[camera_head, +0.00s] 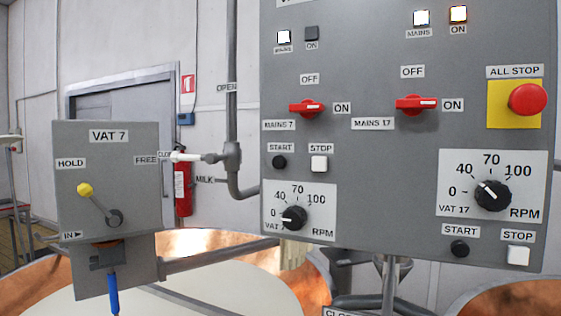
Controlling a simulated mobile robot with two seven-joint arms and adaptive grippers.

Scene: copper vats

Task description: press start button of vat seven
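The grey control panel (365,150) fills the right of the head view. Vat seven's black START button (279,162) is on its left side, under the MAINS 7 label, with a white STOP button (319,163) to its right. The red MAINS 7 switch (306,107) above lies horizontal, its white mark toward ON. Vat seven's black RPM dial (293,218) is below, its pointer near 0. Its mains lamp (284,37) is lit white; its ON lamp (311,33) is dark. Neither gripper is in view.
Vat 17's black START button (459,248), white STOP button (518,255) and dial (492,195) are on the panel's right. The red ALL STOP button (527,99) is at upper right. A VAT 7 lever box (108,180) stands left, pipes (235,110) between.

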